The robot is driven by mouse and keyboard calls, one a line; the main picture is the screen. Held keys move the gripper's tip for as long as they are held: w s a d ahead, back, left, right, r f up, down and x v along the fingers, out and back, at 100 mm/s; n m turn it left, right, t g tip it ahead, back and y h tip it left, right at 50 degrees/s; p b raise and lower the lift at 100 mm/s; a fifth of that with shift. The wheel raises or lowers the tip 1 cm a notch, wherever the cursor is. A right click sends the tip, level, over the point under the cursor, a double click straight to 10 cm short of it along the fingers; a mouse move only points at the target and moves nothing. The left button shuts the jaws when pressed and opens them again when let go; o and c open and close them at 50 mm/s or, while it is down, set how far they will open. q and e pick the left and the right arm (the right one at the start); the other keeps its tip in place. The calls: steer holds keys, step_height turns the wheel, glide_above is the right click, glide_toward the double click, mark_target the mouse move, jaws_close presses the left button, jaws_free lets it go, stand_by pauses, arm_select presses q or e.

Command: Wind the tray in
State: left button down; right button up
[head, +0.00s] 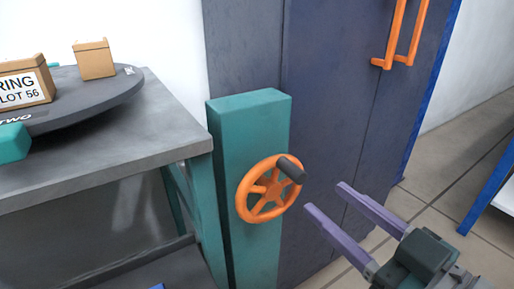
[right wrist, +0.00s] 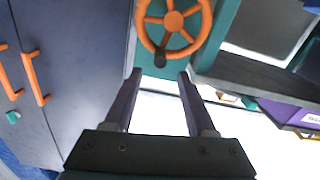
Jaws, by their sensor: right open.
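An orange handwheel (head: 270,191) with a dark crank knob (head: 291,169) at its upper right is on the front of a teal post (head: 250,110). My right gripper (head: 325,197) is open and empty, its two purple fingers pointing toward the wheel from the right, apart from it. In the right wrist view the wheel (right wrist: 174,21) is at the top, and the knob (right wrist: 160,58) shows just beyond the gap between the fingertips (right wrist: 160,74). I cannot tell for sure which thing is the tray. My left gripper is not in view.
A grey table (head: 165,125) at left bears a dark round board (head: 110,95) with cardboard boxes (head: 95,59) and a teal block (head: 13,143). A dark cabinet (head: 330,110) with orange handles (head: 399,40) stands behind the post.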

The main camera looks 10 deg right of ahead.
mark_target(302, 180)
steer(key=b+x, duration=0.1)
steer(key=x, duration=0.7)
jaws_close()
stand_by(1.2)
